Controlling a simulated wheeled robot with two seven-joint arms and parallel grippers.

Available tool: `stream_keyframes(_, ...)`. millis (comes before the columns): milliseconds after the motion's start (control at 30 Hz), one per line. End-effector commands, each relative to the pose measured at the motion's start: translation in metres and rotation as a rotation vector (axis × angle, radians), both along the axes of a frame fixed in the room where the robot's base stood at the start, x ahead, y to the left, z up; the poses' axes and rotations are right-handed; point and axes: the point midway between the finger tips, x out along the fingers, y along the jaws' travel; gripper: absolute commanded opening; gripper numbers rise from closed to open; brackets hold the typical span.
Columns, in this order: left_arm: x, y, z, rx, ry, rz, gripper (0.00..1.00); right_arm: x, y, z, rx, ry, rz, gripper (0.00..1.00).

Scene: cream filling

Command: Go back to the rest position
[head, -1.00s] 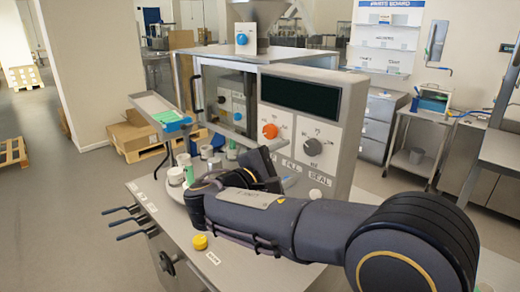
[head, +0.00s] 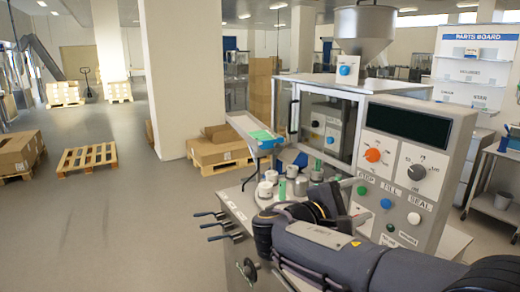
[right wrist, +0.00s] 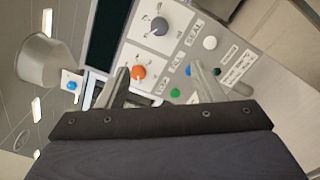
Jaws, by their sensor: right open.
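My right arm (head: 330,255) reaches in from the lower right in the head view, in front of the filling machine (head: 405,150). My right gripper (head: 330,195) is dark and partly hidden by its own wrist there. In the right wrist view, the right gripper (right wrist: 163,82) has its two fingers apart with nothing between them. They point toward the machine's panel, with the orange knob (right wrist: 138,72) behind the gap. I cannot tell how far the fingertips are from the panel. My left gripper is not in view.
White cups (head: 265,189) and green tubes (head: 281,189) stand on the machine's table, close left of my gripper. A metal hopper (head: 364,28) tops the machine. Levers (head: 215,226) stick out at the table's left. Pallets (head: 90,158) lie on the otherwise open floor left.

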Motion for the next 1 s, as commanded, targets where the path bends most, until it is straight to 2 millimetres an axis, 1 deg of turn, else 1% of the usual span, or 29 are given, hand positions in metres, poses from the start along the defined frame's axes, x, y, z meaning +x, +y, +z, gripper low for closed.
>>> stream_keyframes(33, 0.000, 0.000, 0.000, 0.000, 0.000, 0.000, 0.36, 0.000, 0.000, 0.000, 0.000, 0.000, 0.000, 0.61)
stream_keyframes(67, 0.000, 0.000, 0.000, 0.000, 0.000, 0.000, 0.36, -0.001, -0.004, -0.002, 0.011, 0.005, -0.005, 0.61)
stream_keyframes(367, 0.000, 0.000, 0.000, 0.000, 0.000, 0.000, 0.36, -0.014, -0.038, -0.031, 0.163, 0.071, -0.041, 0.61)
stream_keyframes(467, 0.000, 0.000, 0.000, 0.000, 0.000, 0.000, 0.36, -0.022, -0.053, -0.045, 0.239, 0.098, -0.059, 0.61)
stream_keyframes(567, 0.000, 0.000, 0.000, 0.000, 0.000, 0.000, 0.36, -0.035, -0.070, -0.063, 0.339, 0.130, -0.085, 0.61)
stream_keyframes(667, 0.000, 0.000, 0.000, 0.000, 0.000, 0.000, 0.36, -0.054, -0.088, -0.086, 0.477, 0.164, -0.117, 0.61)
stream_keyframes(767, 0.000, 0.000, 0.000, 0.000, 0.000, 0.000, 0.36, -0.082, -0.104, -0.115, 0.659, 0.192, -0.161, 0.61)
stream_keyframes(800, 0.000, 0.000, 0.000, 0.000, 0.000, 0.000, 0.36, -0.097, -0.109, -0.127, 0.749, 0.200, -0.183, 0.61)
stream_keyframes(867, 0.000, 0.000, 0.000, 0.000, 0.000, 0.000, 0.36, -0.124, -0.114, -0.148, 0.908, 0.202, -0.222, 0.61)
stream_keyframes(900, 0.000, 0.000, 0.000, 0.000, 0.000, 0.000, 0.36, -0.144, -0.113, -0.161, 1.030, 0.195, -0.252, 0.61)
stream_keyframes(933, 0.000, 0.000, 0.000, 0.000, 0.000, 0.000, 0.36, -0.161, -0.110, -0.171, 1.127, 0.183, -0.275, 0.61)
stream_keyframes(967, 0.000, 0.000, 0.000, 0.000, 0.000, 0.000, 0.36, -0.177, -0.106, -0.179, 1.227, 0.167, -0.300, 0.61)
stream_keyframes(1000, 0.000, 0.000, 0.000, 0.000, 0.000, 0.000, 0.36, -0.197, -0.097, -0.189, 1.359, 0.135, -0.333, 0.61)
